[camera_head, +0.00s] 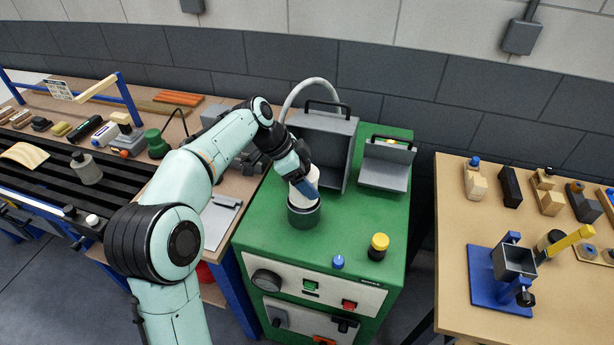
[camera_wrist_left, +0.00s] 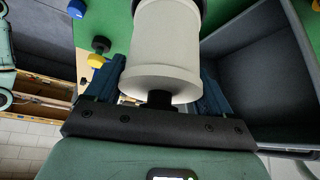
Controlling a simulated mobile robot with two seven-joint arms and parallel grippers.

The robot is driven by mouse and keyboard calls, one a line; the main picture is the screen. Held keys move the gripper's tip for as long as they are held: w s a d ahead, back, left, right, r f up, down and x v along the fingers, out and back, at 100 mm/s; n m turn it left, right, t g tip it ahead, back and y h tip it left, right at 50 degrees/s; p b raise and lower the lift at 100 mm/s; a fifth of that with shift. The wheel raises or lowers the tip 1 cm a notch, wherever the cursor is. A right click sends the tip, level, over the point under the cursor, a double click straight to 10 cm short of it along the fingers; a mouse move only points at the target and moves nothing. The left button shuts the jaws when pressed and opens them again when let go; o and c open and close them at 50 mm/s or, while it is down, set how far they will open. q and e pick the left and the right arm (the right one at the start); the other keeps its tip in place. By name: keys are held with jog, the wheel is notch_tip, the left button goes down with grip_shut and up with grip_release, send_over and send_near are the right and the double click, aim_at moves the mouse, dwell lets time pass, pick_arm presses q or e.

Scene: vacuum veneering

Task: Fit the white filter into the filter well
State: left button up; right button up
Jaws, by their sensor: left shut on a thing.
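The white filter (camera_head: 314,174) is a pale cylinder with a wider end cap, held by my left gripper (camera_head: 304,188). The gripper's blue fingers are shut on it from both sides. In the left wrist view the filter (camera_wrist_left: 163,45) sits between the fingers, with a dark knob at its near end. The filter well (camera_head: 304,217) is a dark green round cup on top of the green machine. The filter is right over the well, its low end at the rim. I cannot tell how far it is inside. My right gripper is not in view.
The green machine top (camera_head: 350,222) carries an open grey box (camera_head: 330,140) close behind the filter, a smaller grey tray (camera_head: 386,165), a yellow knob (camera_head: 379,242) and a blue knob (camera_head: 338,262). A wooden table (camera_head: 455,225) with a blue fixture stands right.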

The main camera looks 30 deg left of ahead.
pick_arm(q)
jog(key=shift+f+b, duration=1.45)
jog(key=shift+f, duration=1.1)
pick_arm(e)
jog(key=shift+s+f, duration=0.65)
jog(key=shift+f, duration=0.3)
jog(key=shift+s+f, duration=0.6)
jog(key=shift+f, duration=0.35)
pick_arm(q)
jog(key=o, duration=1.3)
jog(key=shift+o, duration=0.2)
jog(key=p+v, duration=0.2)
jog(key=v, duration=1.1)
jog(key=shift+r, duration=0.25)
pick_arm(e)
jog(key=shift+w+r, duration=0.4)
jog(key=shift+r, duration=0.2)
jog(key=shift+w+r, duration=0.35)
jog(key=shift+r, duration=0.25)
pick_arm(q)
jog(key=shift+s, duration=0.1)
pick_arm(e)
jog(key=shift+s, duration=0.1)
